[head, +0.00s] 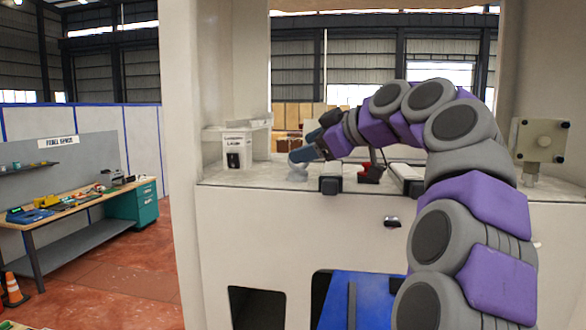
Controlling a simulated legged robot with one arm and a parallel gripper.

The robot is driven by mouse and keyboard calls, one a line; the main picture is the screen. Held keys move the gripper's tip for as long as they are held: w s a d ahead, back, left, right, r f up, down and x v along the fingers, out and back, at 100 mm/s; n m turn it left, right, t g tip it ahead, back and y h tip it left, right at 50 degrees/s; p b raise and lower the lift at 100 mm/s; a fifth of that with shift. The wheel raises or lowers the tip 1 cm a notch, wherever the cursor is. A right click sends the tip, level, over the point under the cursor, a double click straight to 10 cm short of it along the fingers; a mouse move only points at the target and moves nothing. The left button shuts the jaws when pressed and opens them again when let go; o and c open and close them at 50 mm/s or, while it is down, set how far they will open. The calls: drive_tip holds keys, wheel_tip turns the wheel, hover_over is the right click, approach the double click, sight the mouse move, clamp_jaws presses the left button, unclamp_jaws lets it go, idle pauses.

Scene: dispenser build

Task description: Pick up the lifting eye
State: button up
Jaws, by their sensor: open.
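My arm reaches over the pale machine's top deck (270,178), and my gripper (301,157) is at its far end, low above the left part of the deck. The gripper is open; its fingers are small and seen from behind. A small grey-blue piece (298,172) shows just below the gripper, and I cannot tell whether it touches. I cannot make out a lifting eye for certain; it may be this piece or be hidden by the gripper.
A labelled white box (234,150) stands on the deck left of the gripper. A black block (330,184) and a red-and-black part (370,174) sit to its right. A square plate on a post (541,139) stands far right. Pale uprights flank the deck.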

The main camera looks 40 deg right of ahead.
sight(299, 170)
drive_tip(key=shift+w, duration=0.2)
drive_tip(key=d, duration=0.1)
drive_tip(key=w+d+f, duration=0.1)
drive_tip(key=d, duration=0.1)
drive_tip(key=d+f, duration=0.1)
drive_tip(key=d, duration=0.1)
drive_tip(key=shift+w+f, duration=0.15)
drive_tip(key=shift+w, duration=0.2)
drive_tip(key=shift+w+a+f+p, duration=0.15)
drive_tip(key=shift+w+a+p, duration=0.05)
drive_tip(key=shift+a+p, duration=0.1)
drive_tip(key=a, duration=0.1)
drive_tip(key=w+a, duration=0.1)
drive_tip(key=a, duration=0.1)
drive_tip(key=w+a, duration=0.1)
drive_tip(key=a, duration=0.1)
drive_tip(key=shift+w+f, duration=0.1)
drive_tip(key=shift+w, duration=0.1)
drive_tip(key=d, duration=0.3)
drive_tip(key=shift+f, duration=0.25)
drive_tip(key=c, duration=0.7)
drive_tip(key=shift+s+a, duration=0.1)
drive_tip(key=shift+a, duration=0.45)
clamp_jaws()
drive_tip(key=shift+r, duration=0.1)
drive_tip(key=shift+d, duration=0.15)
